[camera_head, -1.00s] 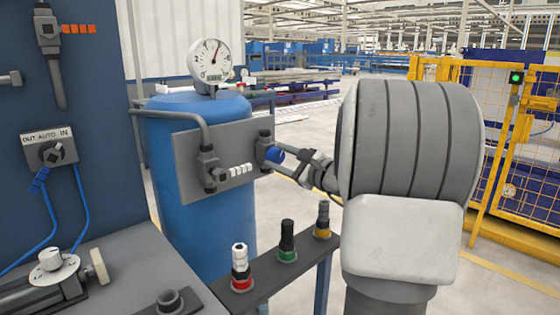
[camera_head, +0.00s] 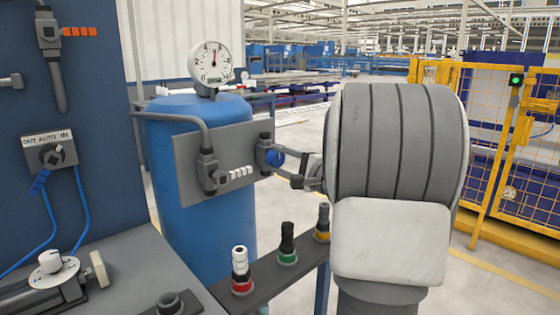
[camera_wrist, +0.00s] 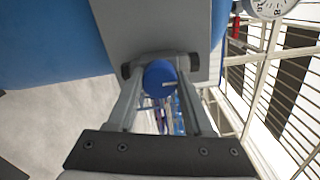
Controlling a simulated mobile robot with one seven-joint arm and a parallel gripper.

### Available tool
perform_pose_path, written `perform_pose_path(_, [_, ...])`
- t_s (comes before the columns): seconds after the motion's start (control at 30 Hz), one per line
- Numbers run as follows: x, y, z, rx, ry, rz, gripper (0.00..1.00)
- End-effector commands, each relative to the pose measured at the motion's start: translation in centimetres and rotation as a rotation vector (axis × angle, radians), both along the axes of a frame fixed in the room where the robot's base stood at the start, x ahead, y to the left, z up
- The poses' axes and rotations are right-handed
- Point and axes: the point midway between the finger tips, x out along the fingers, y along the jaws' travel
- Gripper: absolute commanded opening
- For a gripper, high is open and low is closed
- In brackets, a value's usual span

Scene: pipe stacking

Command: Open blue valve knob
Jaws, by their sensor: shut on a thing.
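The blue valve knob (camera_head: 275,158) sits on a dark valve at the right edge of a grey panel (camera_head: 232,140), on the front of a blue tank (camera_head: 215,232). My gripper (camera_head: 284,160) reaches in from the right, its fingertips at the knob. In the wrist view the round blue knob (camera_wrist: 160,75) lies between the fingertips of my gripper (camera_wrist: 161,82), which is shut on it. A short light mark shows on the knob's face. A pressure gauge (camera_head: 210,62) stands on top of the tank, its needle pointing near upright.
A low shelf with red, green and yellow-ringed connectors (camera_head: 287,243) stands below the knob. A grey bench (camera_head: 130,270) with a small vise is at the lower left. A yellow fence (camera_head: 500,150) stands at the right.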

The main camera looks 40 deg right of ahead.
Motion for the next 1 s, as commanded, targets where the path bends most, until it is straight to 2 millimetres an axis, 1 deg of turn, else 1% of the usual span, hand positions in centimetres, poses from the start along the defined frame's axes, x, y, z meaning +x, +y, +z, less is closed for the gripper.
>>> perform_pose_path(0.4, [-0.04,-0.07,-0.08,-0.009,0.0,-0.002,0.0])
perform_pose_path(0.43, [-0.04,-0.07,-0.09,-0.008,0.0,-0.002,0.54])
perform_pose_path(0.57, [-0.03,-0.06,-0.07,-0.008,0.0,-0.001,0.78])
perform_pose_path(0.6, [-0.02,-0.05,-0.06,-0.007,0.0,-0.001,0.81])
perform_pose_path(0.87, [-0.06,-0.03,-0.02,-0.007,-0.001,-0.001,0.81])
perform_pose_path(1.0, [-0.95,-0.2,0.07,-0.006,0.0,-0.002,0.81])
